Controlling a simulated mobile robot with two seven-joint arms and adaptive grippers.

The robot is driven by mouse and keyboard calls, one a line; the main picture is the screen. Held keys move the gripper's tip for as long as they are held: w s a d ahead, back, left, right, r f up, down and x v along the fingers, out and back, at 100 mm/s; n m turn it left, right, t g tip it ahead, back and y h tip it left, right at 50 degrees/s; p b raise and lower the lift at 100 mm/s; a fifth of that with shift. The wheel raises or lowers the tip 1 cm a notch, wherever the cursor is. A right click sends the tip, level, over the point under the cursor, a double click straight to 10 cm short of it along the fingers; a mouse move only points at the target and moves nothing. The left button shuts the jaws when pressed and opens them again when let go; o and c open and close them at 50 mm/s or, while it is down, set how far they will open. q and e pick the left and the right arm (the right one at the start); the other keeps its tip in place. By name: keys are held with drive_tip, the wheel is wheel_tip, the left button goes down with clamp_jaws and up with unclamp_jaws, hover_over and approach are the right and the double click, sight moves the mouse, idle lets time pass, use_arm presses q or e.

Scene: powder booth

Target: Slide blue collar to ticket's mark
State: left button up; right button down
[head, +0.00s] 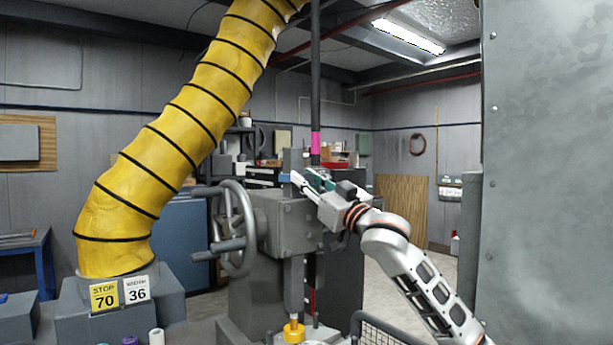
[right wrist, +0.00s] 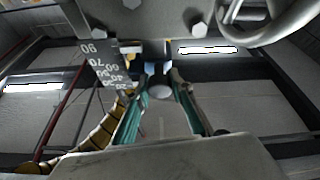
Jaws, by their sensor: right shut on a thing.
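The blue collar (head: 284,177) shows as a small blue edge on the upright grey post (head: 292,158) above the machine's block; most of it is hidden. My right gripper (head: 303,179) reaches it from the right. In the right wrist view, its two teal fingers (right wrist: 160,78) are shut around a dark knob with a round grey end (right wrist: 160,91), in front of the collar. A dark scale with white numbers (right wrist: 105,65) stands beside it; 90 and 70 are legible. The yellow ticket (head: 104,295) reads STOP 70. A white ticket (head: 137,290) reads 36, its word unclear. My left gripper is not in view.
A handwheel (head: 235,228) stands left of the machine block (head: 285,220). A thick yellow duct (head: 180,130) rises at the left. A large grey metal panel (head: 550,170) fills the right side. A wire guard (head: 385,330) is low in front.

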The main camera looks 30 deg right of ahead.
drive_tip(key=shift+f+b, duration=0.3)
drive_tip(key=shift+f, duration=1.15)
drive_tip(key=c, duration=1.7)
unclamp_jaws()
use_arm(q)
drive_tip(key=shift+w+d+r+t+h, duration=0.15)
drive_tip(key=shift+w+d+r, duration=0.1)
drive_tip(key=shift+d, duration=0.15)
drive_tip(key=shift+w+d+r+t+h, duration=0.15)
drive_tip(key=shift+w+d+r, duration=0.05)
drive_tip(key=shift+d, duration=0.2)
use_arm(e)
drive_tip(key=shift+r, duration=0.1)
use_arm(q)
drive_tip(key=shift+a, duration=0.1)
use_arm(e)
drive_tip(key=v, duration=1.2)
